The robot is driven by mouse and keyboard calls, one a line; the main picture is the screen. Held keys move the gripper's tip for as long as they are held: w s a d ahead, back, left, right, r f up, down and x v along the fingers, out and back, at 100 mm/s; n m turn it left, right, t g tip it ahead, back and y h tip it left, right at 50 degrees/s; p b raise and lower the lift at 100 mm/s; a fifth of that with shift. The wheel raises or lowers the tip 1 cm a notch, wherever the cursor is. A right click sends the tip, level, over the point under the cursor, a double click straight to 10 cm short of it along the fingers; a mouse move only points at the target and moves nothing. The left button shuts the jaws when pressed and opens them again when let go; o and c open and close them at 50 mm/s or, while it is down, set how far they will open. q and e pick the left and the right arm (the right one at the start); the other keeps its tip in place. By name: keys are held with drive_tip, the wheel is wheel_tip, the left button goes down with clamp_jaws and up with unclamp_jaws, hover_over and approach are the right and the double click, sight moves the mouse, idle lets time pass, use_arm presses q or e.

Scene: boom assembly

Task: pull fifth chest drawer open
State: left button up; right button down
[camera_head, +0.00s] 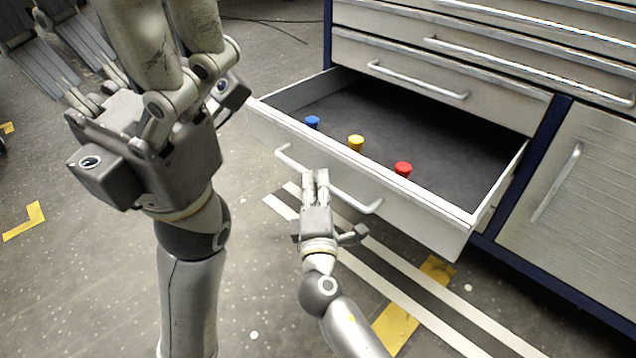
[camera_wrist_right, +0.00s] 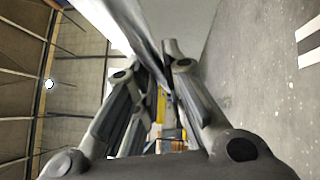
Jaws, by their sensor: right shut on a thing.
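The chest drawer (camera_head: 370,190) stands pulled out from the chest, its dark inside open to view. Its bar handle (camera_head: 365,207) runs along the front. My right gripper (camera_head: 316,178) is at this handle, its fingers shut on the bar near its middle. In the right wrist view the fingers (camera_wrist_right: 160,65) close around the handle (camera_wrist_right: 150,40); the bar fills the gap between them. My left gripper (camera_head: 130,50) is raised in the near left, with its fingers spread apart and nothing seen between them.
Blue (camera_head: 312,122), yellow (camera_head: 356,142) and red (camera_head: 403,168) small round pieces stand inside the drawer near its front. Shut drawers (camera_head: 440,80) sit above it. A cabinet door (camera_head: 575,200) is to the right. Floor in front of the drawer is clear, with striped markings.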

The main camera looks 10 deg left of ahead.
drive_tip(key=c, duration=1.5)
unclamp_jaws()
drive_tip(key=v, duration=1.2)
